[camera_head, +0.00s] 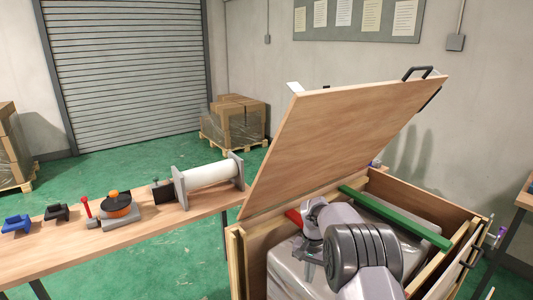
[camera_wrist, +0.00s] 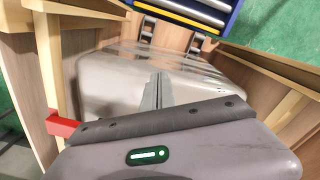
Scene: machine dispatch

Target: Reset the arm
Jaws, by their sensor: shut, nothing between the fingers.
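My gripper (camera_wrist: 157,92) shows in the wrist view with its fingers shut and nothing between them. It points over a smooth grey object (camera_wrist: 205,75) inside the open wooden crate. In the head view my arm reaches into the crate (camera_head: 234,262), and the gripper (camera_head: 306,256) is low beside the arm, partly hidden. The grey object (camera_head: 285,278) fills much of the crate. I cannot tell whether the gripper touches it.
The crate's wooden lid (camera_head: 345,125) stands tilted open. A green bar (camera_head: 395,217) lies across the crate, and a red part (camera_head: 293,216) shows beside my arm. A bench (camera_head: 150,230) on the left holds a white roller (camera_head: 210,174) and several small items.

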